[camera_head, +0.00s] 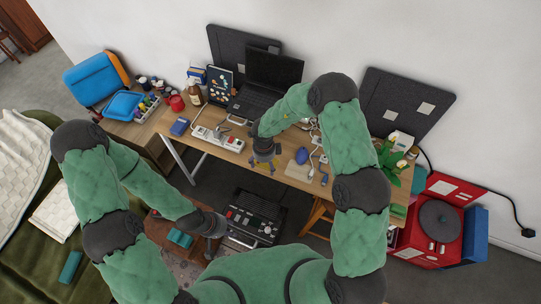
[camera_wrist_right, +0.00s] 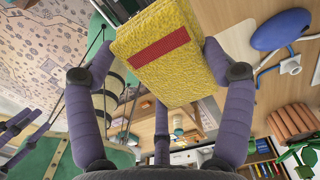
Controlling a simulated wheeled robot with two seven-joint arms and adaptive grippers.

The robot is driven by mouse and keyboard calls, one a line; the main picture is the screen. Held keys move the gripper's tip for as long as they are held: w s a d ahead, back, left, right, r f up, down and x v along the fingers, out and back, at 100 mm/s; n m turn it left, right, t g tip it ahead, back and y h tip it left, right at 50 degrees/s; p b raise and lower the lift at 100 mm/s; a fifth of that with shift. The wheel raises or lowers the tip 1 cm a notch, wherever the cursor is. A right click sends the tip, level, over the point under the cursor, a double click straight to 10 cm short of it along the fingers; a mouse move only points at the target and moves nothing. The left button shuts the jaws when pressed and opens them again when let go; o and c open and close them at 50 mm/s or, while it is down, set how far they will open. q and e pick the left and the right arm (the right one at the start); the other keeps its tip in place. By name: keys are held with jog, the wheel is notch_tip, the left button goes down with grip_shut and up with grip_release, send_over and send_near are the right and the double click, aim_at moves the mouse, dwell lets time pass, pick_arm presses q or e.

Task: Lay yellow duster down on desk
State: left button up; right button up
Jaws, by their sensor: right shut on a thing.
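The yellow duster (camera_wrist_right: 160,52), a textured yellow block with a red stripe, is held between the two fingers of my right gripper (camera_wrist_right: 160,60) in the right wrist view. In the head view, my right gripper (camera_head: 263,165) is over the front edge of the wooden desk (camera_head: 232,146), pointing down; the duster is mostly hidden there by the gripper and wrist. Whether the duster touches the desk cannot be told. My left gripper (camera_head: 210,246) is low, in front of the desk beside a small brown table; its finger opening is unclear.
A white power strip (camera_head: 210,139) lies left of my right gripper, a laptop (camera_head: 262,85) stands behind, and a blue mouse (camera_head: 302,155) lies to the right. A plant (camera_head: 388,158) stands at the desk's right end. A black machine (camera_head: 252,218) stands below the desk front.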

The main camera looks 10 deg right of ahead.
jog(key=w+d+f, duration=0.1)
jog(key=w+f, duration=0.3)
jog(key=w+d+f+b, duration=0.1)
jog(key=w+f, duration=0.1)
jog(key=w, duration=0.1)
jog(key=shift+d+f, duration=0.2)
jog(key=shift+d, duration=0.1)
jog(key=shift+w+d+f, duration=0.15)
jog(key=shift+w+f, duration=0.2)
jog(key=shift+f, duration=1.65)
jog(key=shift+f, duration=0.1)
jog(key=o, duration=0.9)
jog(key=shift+o, duration=0.2)
